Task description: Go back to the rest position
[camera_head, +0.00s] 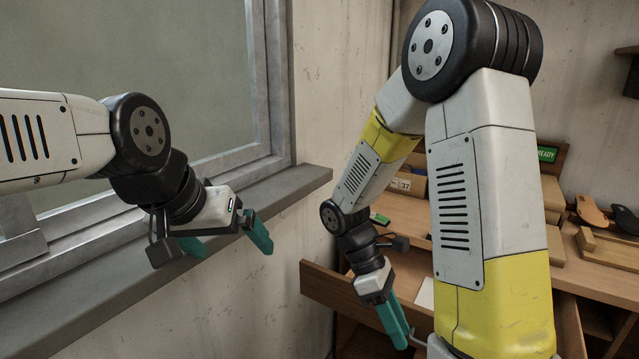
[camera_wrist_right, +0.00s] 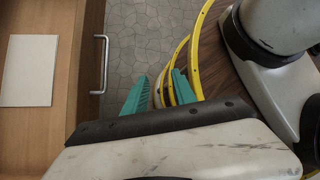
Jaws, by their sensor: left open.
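My left gripper (camera_head: 228,246) is at the left of the head view, in front of the window sill. Its two teal fingers are spread wide with nothing between them. My right gripper (camera_head: 393,322) hangs low near the open drawer (camera_head: 338,293), its fingers pointing down. In the right wrist view its two teal fingers (camera_wrist_right: 162,92) stand apart, with no held object visible between them. There they are to the right of the drawer's metal handle (camera_wrist_right: 101,64), apart from it in the picture. My right arm hides part of the workbench in the head view.
A white sheet (camera_wrist_right: 29,70) lies in the drawer. The wooden workbench (camera_head: 405,211) carries boxes (camera_head: 405,183), a green READY sign (camera_head: 546,154) and sandal parts (camera_head: 592,211). The window sill (camera_head: 110,270) runs along the left wall. Tiled floor (camera_wrist_right: 140,45) shows beyond the handle.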

